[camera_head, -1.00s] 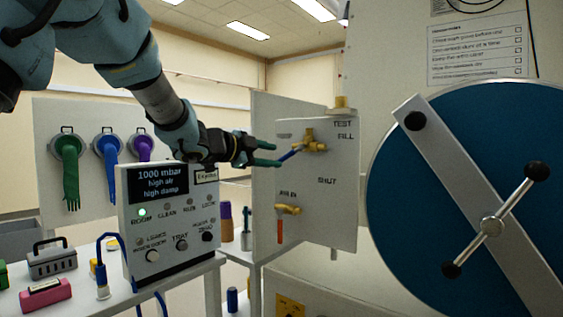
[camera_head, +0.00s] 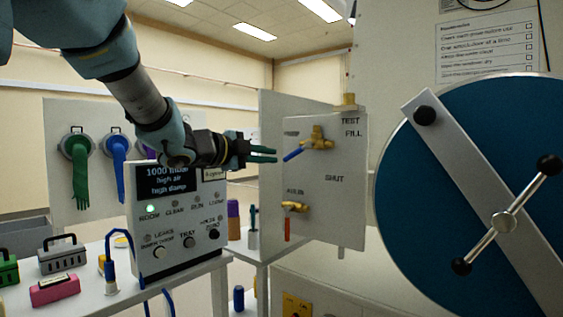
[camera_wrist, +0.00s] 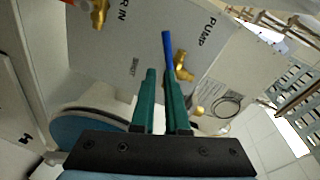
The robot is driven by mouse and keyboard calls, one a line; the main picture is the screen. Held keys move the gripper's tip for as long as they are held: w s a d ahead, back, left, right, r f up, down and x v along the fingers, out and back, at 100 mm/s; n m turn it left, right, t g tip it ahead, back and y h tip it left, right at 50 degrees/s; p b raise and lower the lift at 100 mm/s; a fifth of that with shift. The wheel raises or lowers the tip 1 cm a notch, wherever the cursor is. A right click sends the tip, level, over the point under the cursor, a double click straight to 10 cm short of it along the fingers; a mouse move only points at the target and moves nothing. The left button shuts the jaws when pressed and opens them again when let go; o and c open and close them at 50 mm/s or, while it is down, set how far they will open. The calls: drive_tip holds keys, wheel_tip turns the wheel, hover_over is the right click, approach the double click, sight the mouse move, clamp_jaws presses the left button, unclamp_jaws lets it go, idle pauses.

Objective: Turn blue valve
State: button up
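The blue valve has a brass body (camera_head: 318,140) on the upper part of the grey valve panel (camera_head: 338,207). Its blue lever (camera_head: 293,154) slants down to the left. In the wrist view the blue lever (camera_wrist: 167,45) stands just beyond the fingertips, close to the right finger, with its brass body (camera_wrist: 182,68) to the right. My gripper (camera_head: 276,155) has green fingers pointing at the lever from the left. A narrow gap shows between the fingers (camera_wrist: 159,78), with nothing seen between them. Whether a tip touches the lever cannot be told.
A second brass valve with a red lever (camera_head: 287,229) hangs lower on the panel. A control box (camera_head: 177,240) stands below my arm. A large blue round door (camera_head: 440,170) with a bar handle is at the right. Gloves (camera_head: 80,175) hang at the left.

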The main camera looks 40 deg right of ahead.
sight(297, 152)
drive_tip(key=s+f+m, duration=0.1)
drive_tip(key=m, duration=0.2)
drive_tip(key=s+f+m+t+h, duration=0.1)
drive_tip(key=f+m, duration=0.1)
drive_tip(key=m, duration=0.1)
drive_tip(key=s+a+f+m, duration=0.1)
drive_tip(key=f+m, duration=0.1)
drive_tip(key=m, duration=0.1)
drive_tip(key=shift+m+t+b, duration=0.3)
drive_tip(key=shift+m+b, duration=0.1)
clamp_jaws()
drive_tip(key=w+d+r+m+p, duration=0.1)
drive_tip(key=w+d+m+p, duration=0.1)
drive_tip(key=d+p, duration=0.1)
drive_tip(key=w+d+r+m+t+p, duration=0.1)
drive_tip(key=w+d+p, duration=0.1)
drive_tip(key=d, duration=0.3)
drive_tip(key=shift+w+d+r+m+p, duration=0.2)
drive_tip(key=shift+d+m+p, duration=0.2)
drive_tip(key=shift+p, duration=0.25)
drive_tip(key=shift+f+h+b, duration=0.1)
drive_tip(key=shift+h+b, duration=0.2)
drive_tip(key=shift+b, duration=0.2)
drive_tip(key=shift+w+a+r+m+b, duration=0.1)
drive_tip(key=shift+w+r+m+b, duration=0.1)
drive_tip(key=shift+m+b, duration=0.4)
